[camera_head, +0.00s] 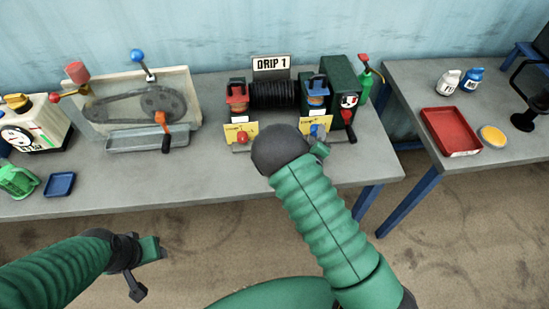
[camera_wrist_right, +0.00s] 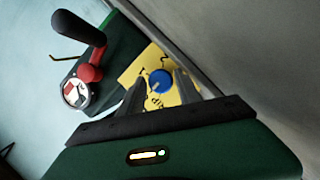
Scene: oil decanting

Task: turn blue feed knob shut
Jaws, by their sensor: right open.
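The blue feed knob (camera_head: 318,131) is on a yellow plate at the front of the right-hand unit of the DRIP 1 rig. In the right wrist view the knob (camera_wrist_right: 161,80) lies between the tips of my open right gripper (camera_wrist_right: 160,90), a finger on either side. I cannot tell whether the fingers touch it. In the head view my right wrist hides most of that gripper (camera_head: 319,150), just in front of the plate. My left gripper (camera_head: 148,268) is low at the left, in front of the table and away from the rig; its jaw opening is unclear.
A black-handled red crank (camera_head: 350,134) sits just right of the knob; it also shows in the wrist view (camera_wrist_right: 88,72). A red knob (camera_head: 242,137) is on the left unit. A belt-drive stand (camera_head: 185,85) is further left. A red tray (camera_head: 429,115) is on the right table.

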